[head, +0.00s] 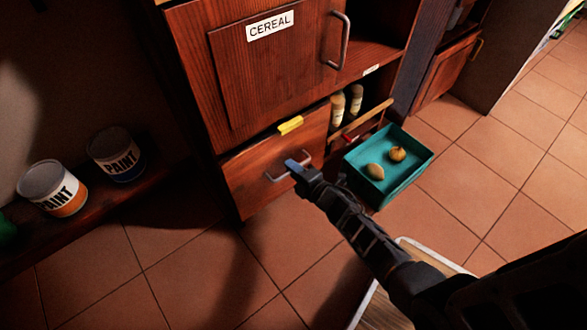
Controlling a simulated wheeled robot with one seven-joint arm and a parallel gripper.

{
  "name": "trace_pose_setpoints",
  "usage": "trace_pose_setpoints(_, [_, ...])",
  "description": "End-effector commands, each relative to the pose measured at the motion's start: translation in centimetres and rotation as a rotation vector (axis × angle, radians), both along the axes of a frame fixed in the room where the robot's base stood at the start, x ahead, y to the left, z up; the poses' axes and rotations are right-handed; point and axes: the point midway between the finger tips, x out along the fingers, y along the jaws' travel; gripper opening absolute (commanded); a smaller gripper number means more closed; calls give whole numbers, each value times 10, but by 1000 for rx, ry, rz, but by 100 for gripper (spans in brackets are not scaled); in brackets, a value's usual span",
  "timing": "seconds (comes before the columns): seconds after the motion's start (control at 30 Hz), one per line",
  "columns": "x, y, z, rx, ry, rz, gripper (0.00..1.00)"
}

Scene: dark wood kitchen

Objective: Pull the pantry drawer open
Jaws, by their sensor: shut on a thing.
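The drawer (252,179) is a low reddish-brown wooden front below the cereal door, with a yellow tag (290,125) on its top edge. Its metal handle (275,179) is a thin bar across the front. My gripper (294,165) reaches in from the lower right and is shut on this handle near its middle. Part of the handle is hidden behind the fingers. The drawer front looks about in line with the cabinet face, and I see no clear gap around it.
A cereal door (270,62) with a vertical handle is above. To the right, a teal bin (408,172) holds two roundish food items, close to my arm. Bottles (338,108) stand on a shelf behind. Paint cans (117,155) are at the left.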

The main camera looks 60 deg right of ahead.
Motion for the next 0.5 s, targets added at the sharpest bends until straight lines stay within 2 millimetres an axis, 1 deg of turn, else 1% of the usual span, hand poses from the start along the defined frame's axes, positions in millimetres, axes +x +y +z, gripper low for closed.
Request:
trace_pose_setpoints(0.17, [-1, 0, 0, 0, 1, 0, 0])
trace_pose_setpoints(0.27, [-6, 2, 0, 1, 2, 0, 0])
trace_pose_setpoints(0.37, [-18, 6, -1, 2, 5, 0, 0])
trace_pose_setpoints(0.47, [-38, 12, 0, 3, 4, 1, 0])
trace_pose_setpoints(0.5, [-48, 15, -1, 3, 5, 1, 0])
